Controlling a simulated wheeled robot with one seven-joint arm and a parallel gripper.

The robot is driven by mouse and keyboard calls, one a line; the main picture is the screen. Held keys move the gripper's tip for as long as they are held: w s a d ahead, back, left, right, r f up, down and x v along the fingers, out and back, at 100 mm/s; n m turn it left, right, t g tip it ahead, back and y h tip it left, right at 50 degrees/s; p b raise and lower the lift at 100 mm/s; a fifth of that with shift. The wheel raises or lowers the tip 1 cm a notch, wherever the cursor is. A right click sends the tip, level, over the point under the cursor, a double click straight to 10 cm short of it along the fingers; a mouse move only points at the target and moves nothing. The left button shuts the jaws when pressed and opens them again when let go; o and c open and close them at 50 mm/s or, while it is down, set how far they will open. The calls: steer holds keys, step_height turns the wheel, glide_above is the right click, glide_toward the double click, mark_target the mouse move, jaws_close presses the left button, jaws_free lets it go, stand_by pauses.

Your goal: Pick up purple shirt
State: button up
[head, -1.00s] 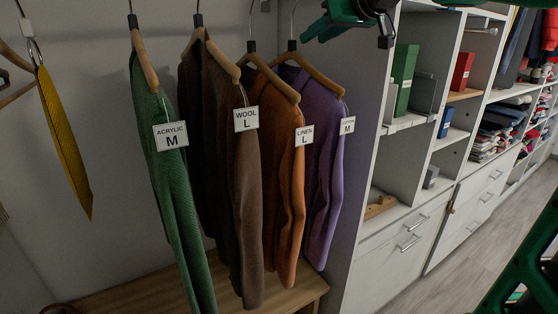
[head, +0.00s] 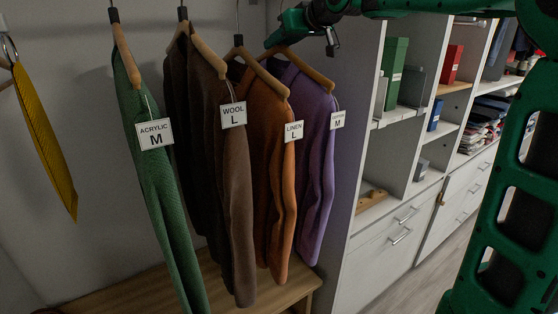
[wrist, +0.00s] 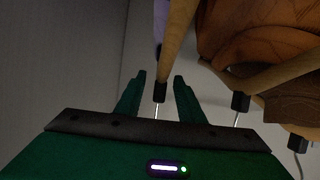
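The purple shirt (head: 316,150) hangs rightmost in the row on a wooden hanger (head: 305,68), beside the orange sweater. It has a tag marked M. My gripper (head: 274,42) is at the top of this hanger and hides its hook in the head view. In the wrist view my gripper (wrist: 160,77) is open. Its two fingers stand on either side of the hanger's black neck (wrist: 160,92) and thin hook, with gaps on both sides. Only a sliver of the purple shirt (wrist: 158,22) shows there.
An orange sweater (head: 268,150), brown sweater (head: 237,170) and green sweater (head: 155,190) hang close on the left, and a yellow tie (head: 45,140) farther left. A grey partition (head: 352,130) stands just right of the shirt. A wooden bench (head: 150,295) lies below.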

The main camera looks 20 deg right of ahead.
steer(key=shift+w, duration=0.1)
jaws_close()
stand_by(1.4)
